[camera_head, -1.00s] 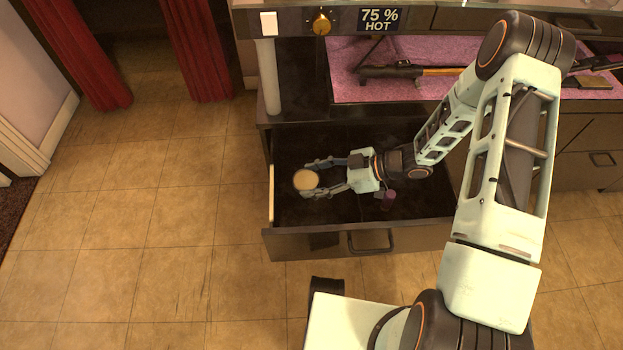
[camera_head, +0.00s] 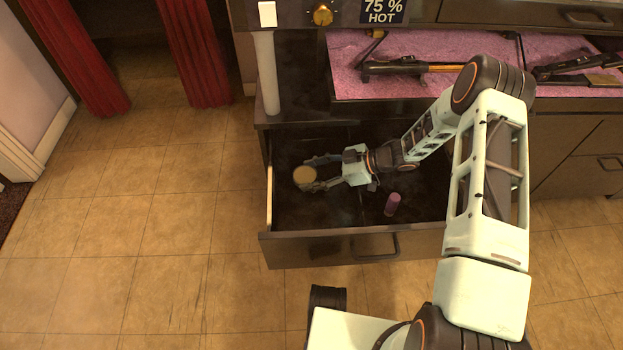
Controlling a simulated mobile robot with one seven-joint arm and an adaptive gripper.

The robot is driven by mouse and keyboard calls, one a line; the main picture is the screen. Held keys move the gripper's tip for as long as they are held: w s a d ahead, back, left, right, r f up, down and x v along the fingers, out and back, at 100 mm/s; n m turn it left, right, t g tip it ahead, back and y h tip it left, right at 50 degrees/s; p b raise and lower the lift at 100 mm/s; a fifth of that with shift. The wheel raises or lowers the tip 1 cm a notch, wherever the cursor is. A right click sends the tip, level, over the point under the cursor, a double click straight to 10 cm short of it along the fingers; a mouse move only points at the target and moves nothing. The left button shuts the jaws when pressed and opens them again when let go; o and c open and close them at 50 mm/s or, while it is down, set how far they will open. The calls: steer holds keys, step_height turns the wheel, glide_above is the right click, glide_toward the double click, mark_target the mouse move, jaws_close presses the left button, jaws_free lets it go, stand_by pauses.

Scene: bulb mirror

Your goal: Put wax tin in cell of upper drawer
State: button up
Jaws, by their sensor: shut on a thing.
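The wax tin (camera_head: 304,178) is a round tin with a tan top. My gripper (camera_head: 312,174) is shut on it, with a finger on either side. Both are over the left part of the open upper drawer (camera_head: 310,247), inside its walls. The drawer's inside is dark, and I cannot make out its cell dividers clearly. I cannot tell whether the tin touches the drawer floor.
A small purple cylinder (camera_head: 392,204) stands in the drawer to the right of my gripper. A white post (camera_head: 267,75) rises at the back left. The floor at left is clear.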

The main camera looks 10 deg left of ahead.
steer(key=shift+s+f, duration=0.15)
steer(key=shift+f, duration=0.25)
steer(key=shift+f+b, duration=0.35)
steer(key=shift+f, duration=0.05)
steer(key=o, duration=1.3)
steer(key=shift+o, duration=1.2)
steer(key=shift+s+d, duration=0.1)
steer(key=shift+f, duration=0.1)
steer(key=shift+r+p, duration=0.4)
steer(key=shift+p, duration=0.05)
steer(key=p+v, duration=0.2)
steer(key=v, duration=1)
steer(key=shift+p, duration=0.35)
